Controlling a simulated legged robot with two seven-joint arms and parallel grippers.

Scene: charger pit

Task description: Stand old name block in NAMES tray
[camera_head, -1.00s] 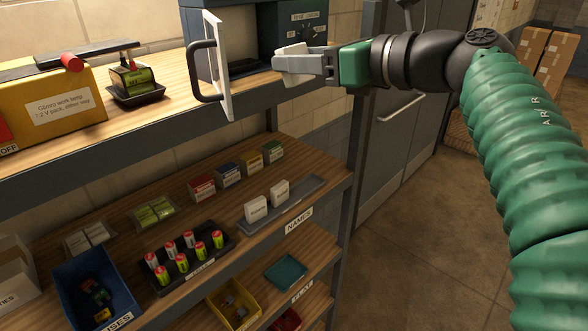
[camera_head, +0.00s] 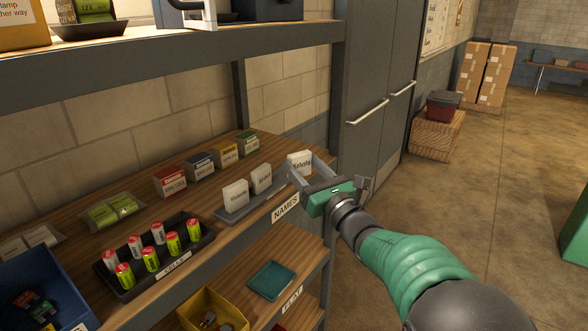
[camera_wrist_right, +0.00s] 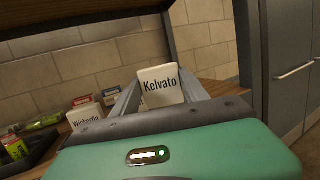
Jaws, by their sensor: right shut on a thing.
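The NAMES tray (camera_head: 232,212) is a long grey tray on the middle shelf, above the NAMES label (camera_head: 285,208). Two white name blocks stand upright in it, a left one (camera_head: 235,195) and a right one (camera_head: 261,178). My right gripper (camera_head: 304,172) is shut on a white name block reading Kelvato (camera_head: 299,160), at the tray's right end. The Kelvato block also shows upright between the fingers in the right wrist view (camera_wrist_right: 159,85). I cannot tell whether its base touches the tray. My left gripper is not in view.
Several coloured boxes (camera_head: 200,165) stand behind the tray. The CELLS tray (camera_head: 185,262) with several batteries is to its left. A yellow bin (camera_head: 213,309) and a teal tray (camera_head: 271,281) are below. The upper shelf (camera_head: 200,45) hangs above; a grey cabinet (camera_head: 380,80) is right.

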